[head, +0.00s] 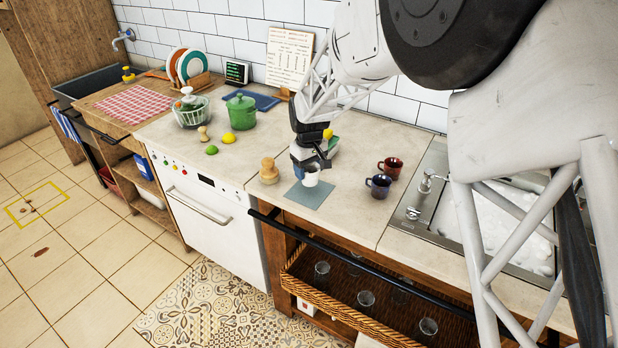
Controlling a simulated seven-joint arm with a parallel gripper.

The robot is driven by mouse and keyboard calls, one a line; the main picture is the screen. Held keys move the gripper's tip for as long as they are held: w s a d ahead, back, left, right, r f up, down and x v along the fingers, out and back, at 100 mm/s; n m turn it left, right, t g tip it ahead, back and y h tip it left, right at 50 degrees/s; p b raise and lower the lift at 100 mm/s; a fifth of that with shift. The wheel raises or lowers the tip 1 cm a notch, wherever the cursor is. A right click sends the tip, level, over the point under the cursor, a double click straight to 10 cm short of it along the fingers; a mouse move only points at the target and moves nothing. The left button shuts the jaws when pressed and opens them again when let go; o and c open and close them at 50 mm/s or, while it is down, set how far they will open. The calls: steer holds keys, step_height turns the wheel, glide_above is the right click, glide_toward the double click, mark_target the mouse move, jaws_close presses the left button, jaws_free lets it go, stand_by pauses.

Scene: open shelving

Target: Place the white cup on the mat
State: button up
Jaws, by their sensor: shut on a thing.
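The white cup (311,178) is in my gripper (311,166), near the middle of the head view. My gripper points down and is shut on the cup's upper part, which it partly hides. The blue-grey mat (308,197) lies flat on the countertop, directly below and around the cup in the picture. I cannot tell whether the cup's base touches the mat or is a little above it. The cup looks about upright.
A wooden jar (269,171) stands just left of the mat. A dark blue mug (378,186) and a red mug (390,167) stand to its right. A sink (490,225) is further right. A green pot (240,111) and lemon (228,138) are further left. The counter's front edge is close.

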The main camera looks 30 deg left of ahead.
mark_target(309, 177)
steer(key=shift+f, duration=0.1)
steer(key=shift+f, duration=1.6)
steer(key=shift+f, duration=0.15)
steer(key=o, duration=1)
steer(key=shift+c, duration=0.2)
step_height(309, 177, up, 12)
